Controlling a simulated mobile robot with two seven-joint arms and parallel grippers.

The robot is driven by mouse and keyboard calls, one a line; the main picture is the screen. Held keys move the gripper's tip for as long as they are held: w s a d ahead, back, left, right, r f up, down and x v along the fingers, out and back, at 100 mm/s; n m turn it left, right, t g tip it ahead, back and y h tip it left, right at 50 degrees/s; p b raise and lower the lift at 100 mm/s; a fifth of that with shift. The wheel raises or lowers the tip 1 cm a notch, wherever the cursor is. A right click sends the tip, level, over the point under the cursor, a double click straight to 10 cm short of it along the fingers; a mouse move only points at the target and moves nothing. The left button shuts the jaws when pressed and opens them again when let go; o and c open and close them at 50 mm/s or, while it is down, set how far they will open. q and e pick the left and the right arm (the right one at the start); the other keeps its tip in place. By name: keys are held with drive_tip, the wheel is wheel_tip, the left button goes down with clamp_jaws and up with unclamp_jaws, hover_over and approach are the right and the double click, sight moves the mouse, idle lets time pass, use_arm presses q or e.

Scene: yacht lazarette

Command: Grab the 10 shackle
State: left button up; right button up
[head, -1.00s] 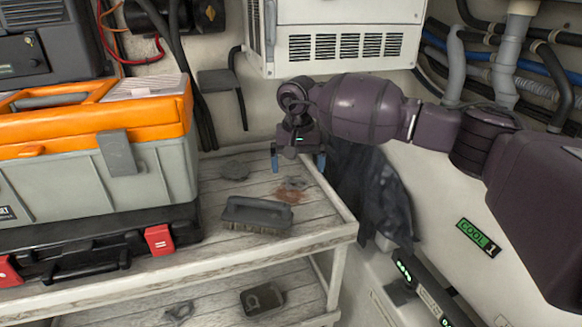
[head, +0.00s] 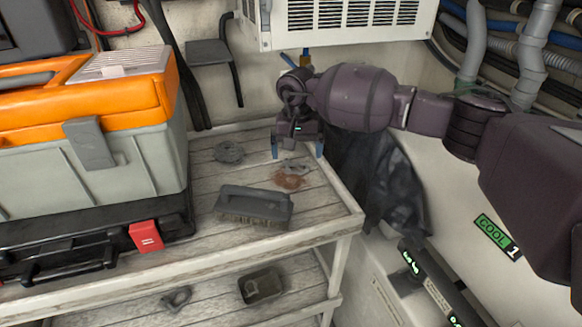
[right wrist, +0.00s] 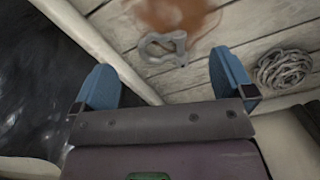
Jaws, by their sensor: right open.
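A grey metal shackle (head: 296,167) lies on the white plank top of the shelf unit, beside a rust-brown patch. In the right wrist view the shackle (right wrist: 163,48) lies beyond the fingertips, roughly midway between them. No number can be read on it. My right gripper (head: 297,150) is open and empty, above the shelf top just behind the shackle. Its two blue fingers also show apart in the right wrist view (right wrist: 164,80). My left gripper is not in view.
A dark brush (head: 254,203) lies in front of the shackle. A grey rope coil (head: 229,152) lies to its left. An orange-lidded toolbox (head: 90,150) fills the shelf's left side. Dark cloth (head: 375,180) hangs right of the shelf edge. A white vented box (head: 340,22) hangs above.

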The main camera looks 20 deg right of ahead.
sight(297, 172)
drive_tip(key=shift+d+f, duration=0.1)
drive_tip(key=shift+f, duration=2.75)
drive_tip(key=shift+c, duration=0.5)
drive_tip(key=c, duration=0.9)
drive_tip(key=shift+r, duration=0.1)
